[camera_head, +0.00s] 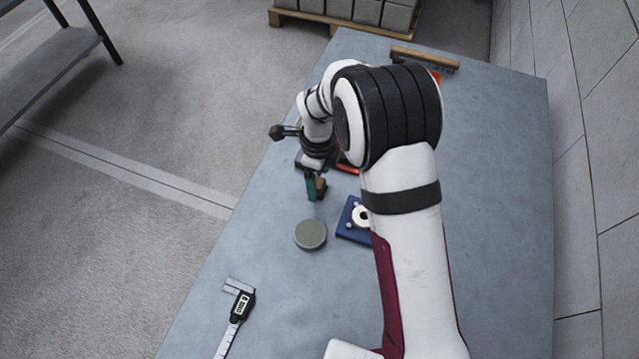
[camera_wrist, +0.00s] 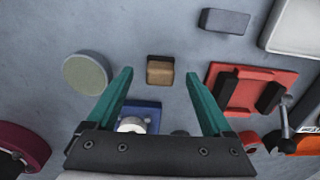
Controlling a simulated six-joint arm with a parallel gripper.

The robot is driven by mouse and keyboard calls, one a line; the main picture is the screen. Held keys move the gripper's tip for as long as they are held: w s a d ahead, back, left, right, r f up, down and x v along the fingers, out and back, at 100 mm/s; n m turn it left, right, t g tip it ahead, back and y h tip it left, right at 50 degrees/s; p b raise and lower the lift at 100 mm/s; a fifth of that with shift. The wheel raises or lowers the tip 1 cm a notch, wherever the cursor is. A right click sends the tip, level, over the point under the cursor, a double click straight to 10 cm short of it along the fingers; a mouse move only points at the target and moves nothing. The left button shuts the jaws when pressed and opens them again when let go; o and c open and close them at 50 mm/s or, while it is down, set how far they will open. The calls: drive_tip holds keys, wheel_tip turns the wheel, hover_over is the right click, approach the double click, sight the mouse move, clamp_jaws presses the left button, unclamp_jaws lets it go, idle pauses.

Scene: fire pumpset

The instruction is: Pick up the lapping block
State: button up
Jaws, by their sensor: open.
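A small block with a tan-brown face and a dark edge, which looks like the lapping block (camera_wrist: 160,73), lies on the grey table. In the wrist view it is between my two green fingers, with a gap on each side. In the head view the block (camera_head: 321,186) shows beside the green finger. My gripper (camera_wrist: 160,74) is open and empty, pointing down over the block. The head view shows my gripper (camera_head: 312,186) low near the table; its far finger is mostly hidden. I cannot tell the exact height of the fingertips above the table.
A round grey-green disc (camera_head: 310,234) and a blue plate (camera_head: 345,232) with a white ring are close by. A red fixture (camera_wrist: 238,97) with black jaws and a dark grey block (camera_wrist: 225,20) lie to the right in the wrist view. A caliper (camera_head: 238,306) lies near the left edge.

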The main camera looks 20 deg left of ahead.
wheel_tip(320, 180, down, 3)
drive_tip(key=shift+r, duration=0.1)
clamp_jaws()
idle(0.3)
